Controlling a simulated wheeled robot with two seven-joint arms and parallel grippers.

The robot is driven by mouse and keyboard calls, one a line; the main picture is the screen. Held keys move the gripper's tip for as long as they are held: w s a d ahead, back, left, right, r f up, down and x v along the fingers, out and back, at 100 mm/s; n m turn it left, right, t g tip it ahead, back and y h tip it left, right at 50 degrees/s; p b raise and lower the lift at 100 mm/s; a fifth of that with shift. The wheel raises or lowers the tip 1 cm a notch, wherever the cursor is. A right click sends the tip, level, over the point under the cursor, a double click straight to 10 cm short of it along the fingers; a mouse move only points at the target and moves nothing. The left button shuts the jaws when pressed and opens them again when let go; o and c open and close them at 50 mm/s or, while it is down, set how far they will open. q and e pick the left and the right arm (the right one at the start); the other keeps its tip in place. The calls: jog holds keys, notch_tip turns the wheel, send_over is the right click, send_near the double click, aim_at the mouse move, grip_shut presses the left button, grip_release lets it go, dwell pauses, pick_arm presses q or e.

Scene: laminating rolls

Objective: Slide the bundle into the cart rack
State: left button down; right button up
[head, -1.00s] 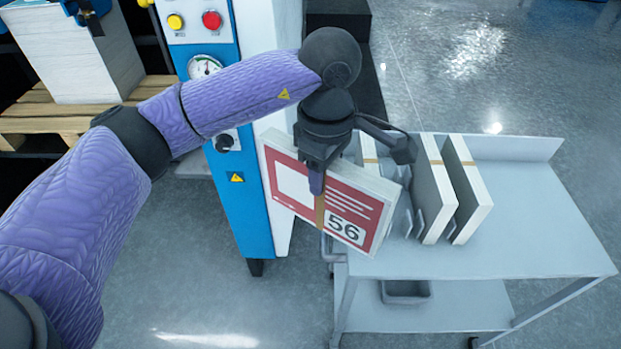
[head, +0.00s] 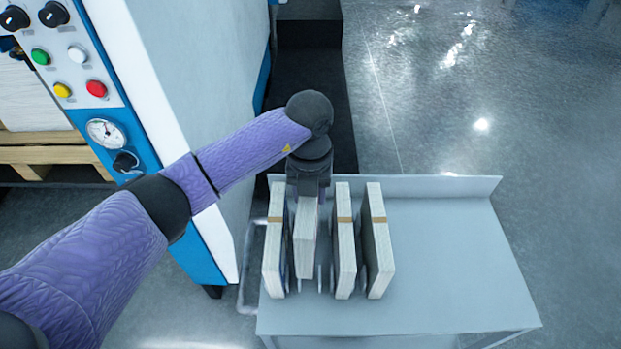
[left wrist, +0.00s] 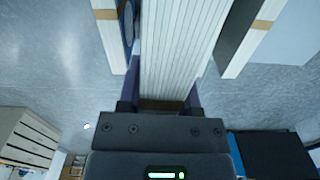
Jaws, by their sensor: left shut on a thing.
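My left gripper (head: 309,192) is shut on a pale, upright bundle (head: 305,240) at its far top end. The held bundle stands in line with the cart rack (head: 318,282), in the gap between a strapped bundle (head: 273,245) on its left and another (head: 345,240) on its right. Whether its bottom touches the cart top is hidden. In the left wrist view the held bundle (left wrist: 183,50) shows as stacked page edges between the two fingers, with neighbouring bundles (left wrist: 108,32) on either side. My right gripper is not in view.
A further strapped bundle (head: 378,240) stands at the right end of the row. The grey cart top (head: 450,260) is clear to its right. A machine with a blue and white control panel (head: 105,130) stands close on the left, beside my arm.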

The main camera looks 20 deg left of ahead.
pick_arm(q)
jog(key=shift+w+a+f+n+b, duration=0.1)
jog(key=shift+w+f+n+b, duration=0.1)
jog(key=shift+f+b, duration=0.3)
jog(key=shift+w+f+n+b, duration=0.1)
jog(key=shift+f+n+b, duration=0.15)
jog(key=shift+f, duration=0.35)
notch_tip(320, 180, down, 4)
jog(key=b, duration=0.3)
notch_tip(320, 180, down, 4)
jog(key=b, duration=0.3)
jog(key=shift+r+b, duration=0.1)
jog(key=shift+b, duration=0.3)
jog(key=shift+f+b, duration=0.7)
jog(key=shift+f, duration=0.45)
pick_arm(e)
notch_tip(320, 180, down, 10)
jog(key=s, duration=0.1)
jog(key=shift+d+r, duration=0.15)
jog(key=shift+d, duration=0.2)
pick_arm(q)
jog(key=shift+c, duration=1)
grip_release()
